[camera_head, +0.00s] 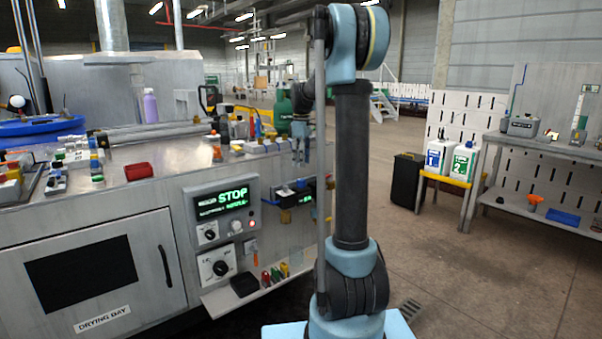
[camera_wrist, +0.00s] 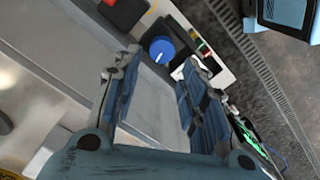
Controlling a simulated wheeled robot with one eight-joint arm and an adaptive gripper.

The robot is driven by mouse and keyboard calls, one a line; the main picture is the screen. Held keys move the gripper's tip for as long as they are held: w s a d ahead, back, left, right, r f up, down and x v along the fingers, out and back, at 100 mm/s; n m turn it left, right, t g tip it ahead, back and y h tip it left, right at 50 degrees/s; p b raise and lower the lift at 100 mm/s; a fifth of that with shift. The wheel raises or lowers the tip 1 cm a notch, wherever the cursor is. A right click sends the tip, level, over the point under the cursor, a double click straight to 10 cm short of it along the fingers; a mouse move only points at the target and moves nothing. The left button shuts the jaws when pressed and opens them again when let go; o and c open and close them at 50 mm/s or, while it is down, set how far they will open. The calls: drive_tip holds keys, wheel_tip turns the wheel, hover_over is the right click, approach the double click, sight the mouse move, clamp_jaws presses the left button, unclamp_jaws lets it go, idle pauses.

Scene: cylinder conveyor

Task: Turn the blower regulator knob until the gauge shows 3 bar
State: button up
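In the head view my gripper (camera_head: 301,150) points down over the right end of the metal bench. The blue knob cannot be made out there.
The bench front carries a control panel (camera_head: 222,200) with a green STOP display and black knobs. A small shelf (camera_head: 262,287) with coloured items sticks out below. A red block (camera_head: 138,171) lies on the bench top. Open floor (camera_head: 440,260) lies to the right.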

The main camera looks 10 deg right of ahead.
drive_tip(key=shift+r, duration=1.7)
drive_tip(key=s+m, duration=0.3)
drive_tip(key=s, duration=1)
drive_tip(key=s+f+m+t, duration=0.1)
drive_tip(key=s+f+m, duration=0.3)
drive_tip(key=s+f, duration=0.6)
drive_tip(key=s+d+f+m+t, duration=0.1)
drive_tip(key=s+f+m, duration=0.4)
drive_tip(key=s+f, duration=0.5)
drive_tip(key=s, duration=0.8)
drive_tip(key=shift+s+d+f, duration=0.2)
drive_tip(key=shift+s+d, duration=0.05)
drive_tip(key=shift+d, duration=0.05)
